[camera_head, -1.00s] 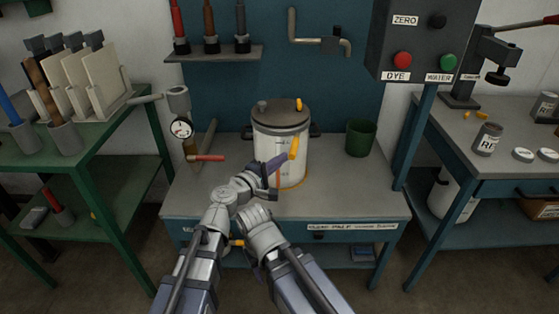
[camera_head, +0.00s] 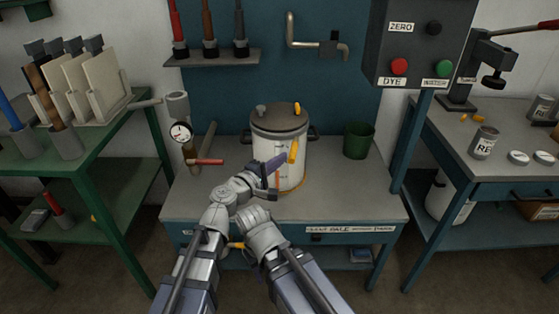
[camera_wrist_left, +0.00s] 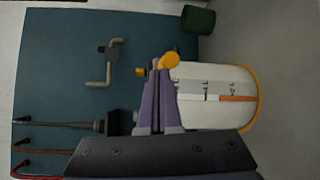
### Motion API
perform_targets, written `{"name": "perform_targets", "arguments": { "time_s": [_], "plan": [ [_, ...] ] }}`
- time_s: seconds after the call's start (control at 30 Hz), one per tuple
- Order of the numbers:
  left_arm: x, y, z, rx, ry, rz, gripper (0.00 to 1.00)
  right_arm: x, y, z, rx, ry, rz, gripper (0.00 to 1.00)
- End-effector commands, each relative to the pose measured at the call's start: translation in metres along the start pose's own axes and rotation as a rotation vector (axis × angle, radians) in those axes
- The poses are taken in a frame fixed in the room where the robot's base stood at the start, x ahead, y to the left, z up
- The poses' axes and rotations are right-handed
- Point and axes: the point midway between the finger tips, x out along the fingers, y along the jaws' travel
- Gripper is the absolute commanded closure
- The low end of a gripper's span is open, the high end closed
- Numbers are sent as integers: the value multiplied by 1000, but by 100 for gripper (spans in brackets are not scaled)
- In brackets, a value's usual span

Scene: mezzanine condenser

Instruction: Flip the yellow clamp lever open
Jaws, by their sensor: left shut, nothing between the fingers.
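The yellow clamp lever (camera_head: 293,151) hangs down on the near side of a white lidded pot (camera_head: 291,176) on the workbench. In the left wrist view, the lever shows as a yellow rounded end (camera_wrist_left: 169,61) beyond my fingertips, beside the pot wall (camera_wrist_left: 215,98). My left gripper (camera_head: 284,160) is shut and empty, with its purple fingers right by the lever's left side. Its fingers (camera_wrist_left: 160,86) fill the middle of the wrist view. I cannot tell whether they touch the lever.
A green bucket (camera_head: 358,140) stands right of the pot. A gauge (camera_head: 181,131) and a red-handled valve (camera_head: 206,161) stand left. A control box (camera_head: 420,45) hangs at upper right.

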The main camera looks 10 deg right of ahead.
Motion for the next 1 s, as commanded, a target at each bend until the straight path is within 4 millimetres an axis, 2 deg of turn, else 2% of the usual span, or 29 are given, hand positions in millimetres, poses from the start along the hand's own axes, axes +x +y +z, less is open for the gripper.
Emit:
{"name": "perform_targets", "arguments": {
  "time_s": [0.03, 0.5, 0.63, 1.0],
  "plan": [
    [-1, 12, 2, 0, 0, 0, 100, -12, 1, 1, 0, 0, 0, 50],
    [-5, 76, 14, 0, 1, 0, 100, -77, 7, 4, 0, 0, 0, 50],
    [-6, 82, 15, 0, 1, 0, 100, -84, 8, 5, 0, 0, 0, 50],
    [-6, 82, 15, 0, 1, 0, 100, -83, 8, 5, 0, 0, 0, 50]
  ]
}}
